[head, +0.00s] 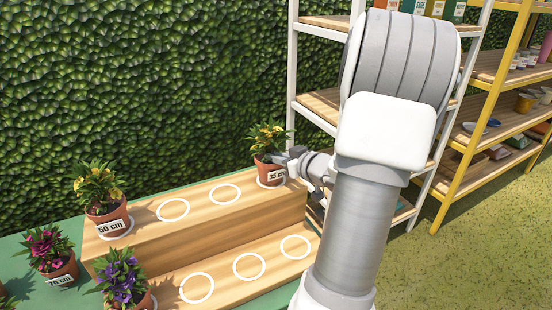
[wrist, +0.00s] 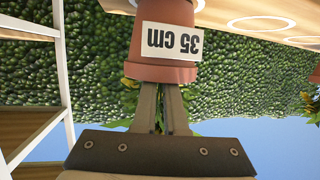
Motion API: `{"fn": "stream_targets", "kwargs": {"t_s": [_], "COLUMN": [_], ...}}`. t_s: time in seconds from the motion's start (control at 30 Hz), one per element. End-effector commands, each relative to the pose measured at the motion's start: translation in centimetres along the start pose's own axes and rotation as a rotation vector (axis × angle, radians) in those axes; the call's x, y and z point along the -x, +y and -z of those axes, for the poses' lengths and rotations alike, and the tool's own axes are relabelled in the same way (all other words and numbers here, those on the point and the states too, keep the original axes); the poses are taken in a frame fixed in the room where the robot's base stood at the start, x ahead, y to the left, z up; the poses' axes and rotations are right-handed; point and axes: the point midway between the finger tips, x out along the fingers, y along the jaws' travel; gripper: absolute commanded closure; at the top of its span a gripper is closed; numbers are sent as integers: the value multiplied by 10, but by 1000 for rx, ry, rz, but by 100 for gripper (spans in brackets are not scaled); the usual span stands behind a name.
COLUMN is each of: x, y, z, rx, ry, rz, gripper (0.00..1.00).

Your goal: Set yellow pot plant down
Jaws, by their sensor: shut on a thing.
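A terracotta pot with a yellow-flowered plant (head: 268,135) and a "35 cm" label is at the right end of the upper step of the wooden stand (head: 215,235), at a white ring (head: 261,183). The pot looks upright. I cannot tell whether its base rests on the wood. My gripper (head: 287,160) is shut on this pot near its rim, from the right. In the upside-down wrist view, the labelled pot (wrist: 165,68) is at my fingertips (wrist: 160,88), with leaves partly hidden behind the fingers.
Another yellow-flowered pot (head: 112,220), labelled "50 cm", stands at the upper step's left end. Two empty rings lie between. Purple (head: 122,275) and magenta (head: 45,248) potted plants stand lower left. A white shelf rack (head: 297,75) is close behind my arm; a hedge is behind the stand.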

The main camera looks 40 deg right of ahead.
Motion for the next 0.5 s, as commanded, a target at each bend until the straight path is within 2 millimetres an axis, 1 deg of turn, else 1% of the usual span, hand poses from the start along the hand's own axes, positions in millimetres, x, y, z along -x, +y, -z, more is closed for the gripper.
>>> {"fn": "stream_targets", "kwargs": {"t_s": [0.17,0.2,0.33,0.5], "x": [-1,-1,-1,-1], "y": [0,0,0,0], "z": [-3,-4,-3,-3], "rx": [0,0,0,0], "ry": [2,0,0,0], "rz": [0,0,0,0], "gripper": [100,85,62,61]}}
